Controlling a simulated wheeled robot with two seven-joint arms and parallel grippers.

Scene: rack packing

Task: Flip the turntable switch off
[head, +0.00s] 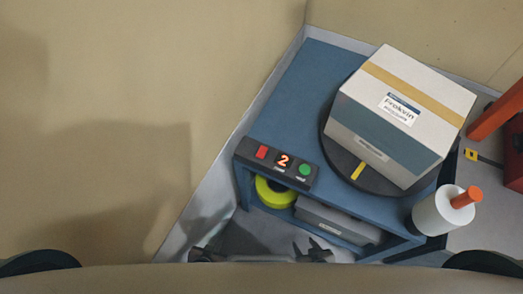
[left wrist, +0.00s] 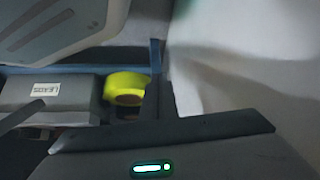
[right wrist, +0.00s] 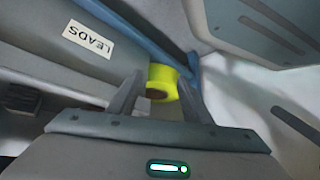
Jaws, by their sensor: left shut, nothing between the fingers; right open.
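The turntable (head: 335,160) is a dark round disc with a yellow mark, on top of a blue bench (head: 300,95). A large white and blue-grey box (head: 395,115) sits on it. A dark control panel (head: 278,165) at the bench's front left corner carries a red switch or button (head: 262,152), a display reading 2 (head: 283,160) and a green button (head: 304,169). My left gripper (head: 202,254) is shut and empty, low in front of the bench; its fingers show in the left wrist view (left wrist: 163,98). My right gripper (head: 309,249) is open and empty, also below the panel.
Under the benchtop are a yellow-green tape roll (head: 275,192) and a grey box (head: 340,219) labelled LEADS in the wrist views. A white roll with an orange end (head: 440,211) stands at the right corner. Orange and red items (head: 498,110) lie farther right. Left floor is clear.

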